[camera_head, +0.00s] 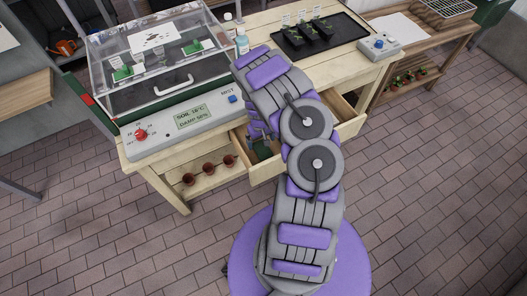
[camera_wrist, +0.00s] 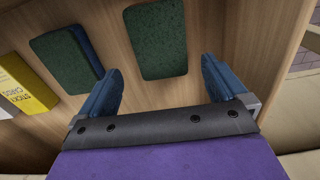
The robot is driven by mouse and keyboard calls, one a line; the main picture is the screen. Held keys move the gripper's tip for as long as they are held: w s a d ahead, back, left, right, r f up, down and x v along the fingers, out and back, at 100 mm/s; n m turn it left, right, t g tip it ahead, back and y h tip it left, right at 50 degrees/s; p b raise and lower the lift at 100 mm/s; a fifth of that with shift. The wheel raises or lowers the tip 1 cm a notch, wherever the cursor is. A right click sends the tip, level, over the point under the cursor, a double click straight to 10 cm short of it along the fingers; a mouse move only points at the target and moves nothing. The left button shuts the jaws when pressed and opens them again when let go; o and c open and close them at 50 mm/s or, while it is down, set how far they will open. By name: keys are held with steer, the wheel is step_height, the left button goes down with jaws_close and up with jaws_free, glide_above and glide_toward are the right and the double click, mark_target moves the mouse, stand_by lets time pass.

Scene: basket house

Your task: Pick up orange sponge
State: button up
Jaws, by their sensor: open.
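No orange sponge can be made out in either view. In the wrist view, two dark green sponge-like pads lie in a wooden drawer (camera_wrist: 205,30): a left pad (camera_wrist: 62,62), with a blue layer along its edge, and a right pad (camera_wrist: 156,38). My gripper (camera_wrist: 161,76) is open and empty, its two blue fingers apart, with the right pad beyond and between them. In the head view my arm reaches over the open drawer (camera_head: 262,172) and hides much of it. A dark green piece (camera_head: 263,150) shows inside.
A yellow and white box of sticky cards (camera_wrist: 25,88) lies at the drawer's left. On the bench stand a clear-lidded propagator (camera_head: 150,95), a bottle (camera_head: 242,43), a black tray (camera_head: 335,47) and a control box (camera_head: 379,44). Small pots (camera_head: 209,170) sit below. The brick floor at right is clear.

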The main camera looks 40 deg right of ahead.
mark_target(261, 147)
steer(key=f+b, duration=0.1)
steer(key=a+f, duration=0.1)
steer(key=f, duration=0.1)
steer(key=shift+a+f+b, duration=0.15)
steer(key=shift+f+b, duration=0.05)
steer(key=shift+b, duration=0.15)
steer(key=shift+f, duration=0.2)
steer(key=shift+d+f, duration=0.15)
steer(key=shift+d, duration=0.75)
steer(key=shift+c, duration=0.2)
steer(key=shift+a+r, duration=0.2)
steer(key=shift+a, duration=0.55)
steer(key=c, duration=0.9)
steer(key=shift+s+d, duration=0.1)
steer(key=shift+d, duration=0.3)
steer(key=shift+c, duration=0.8)
